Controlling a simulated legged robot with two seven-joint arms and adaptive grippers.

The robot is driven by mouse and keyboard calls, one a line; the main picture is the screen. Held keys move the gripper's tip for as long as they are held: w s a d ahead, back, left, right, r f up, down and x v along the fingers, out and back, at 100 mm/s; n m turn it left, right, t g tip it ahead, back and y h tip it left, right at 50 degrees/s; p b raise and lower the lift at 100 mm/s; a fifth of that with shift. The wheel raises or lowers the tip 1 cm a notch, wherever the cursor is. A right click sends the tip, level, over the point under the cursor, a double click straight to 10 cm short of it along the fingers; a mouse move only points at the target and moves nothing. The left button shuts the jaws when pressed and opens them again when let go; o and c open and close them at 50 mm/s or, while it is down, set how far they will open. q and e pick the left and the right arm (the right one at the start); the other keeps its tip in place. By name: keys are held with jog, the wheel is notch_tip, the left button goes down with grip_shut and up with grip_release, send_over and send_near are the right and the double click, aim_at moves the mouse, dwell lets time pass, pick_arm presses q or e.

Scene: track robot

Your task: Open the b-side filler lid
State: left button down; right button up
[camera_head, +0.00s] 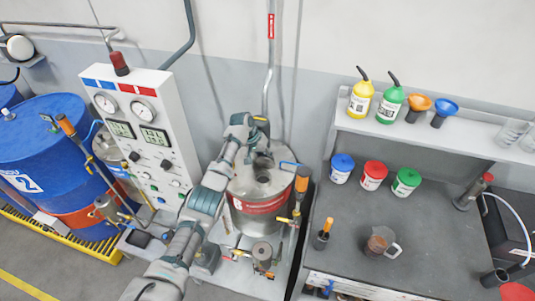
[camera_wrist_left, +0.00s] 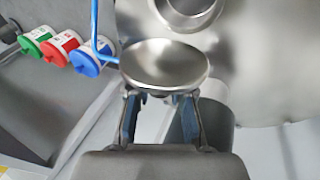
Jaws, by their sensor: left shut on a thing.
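The b-side tank (camera_head: 240,187) is a steel drum with a red band, at the middle of the head view. Its round filler opening (camera_head: 263,160) shows on top; its ring also shows at the top of the left wrist view (camera_wrist_left: 188,12). The filler lid (camera_wrist_left: 165,66) is a shiny round metal disc in the left wrist view, standing clear of most of the opening. My left gripper (camera_head: 257,132) is over the tank top. In the wrist view its fingers (camera_wrist_left: 162,97) are at the lid's near edge, shut on it. My right gripper is out of view.
A white gauge panel (camera_head: 144,125) and a blue drum (camera_head: 45,140) stand left of the tank. A blue pipe (camera_wrist_left: 95,30) passes close to the lid. A bench (camera_head: 430,220) with blue, red and green tubs is at the right.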

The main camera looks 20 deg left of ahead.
pick_arm(q)
jog(key=c, duration=1)
grip_release()
jog(key=shift+c, duration=0.2)
jog(key=shift+o, duration=0.2)
jog(key=shift+w+f, duration=0.1)
jog(key=v, duration=1.1)
jog(key=shift+a+r, duration=0.15)
jog(key=shift+r, duration=0.25)
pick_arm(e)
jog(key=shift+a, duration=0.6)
pick_arm(q)
jog(key=shift+f, duration=0.1)
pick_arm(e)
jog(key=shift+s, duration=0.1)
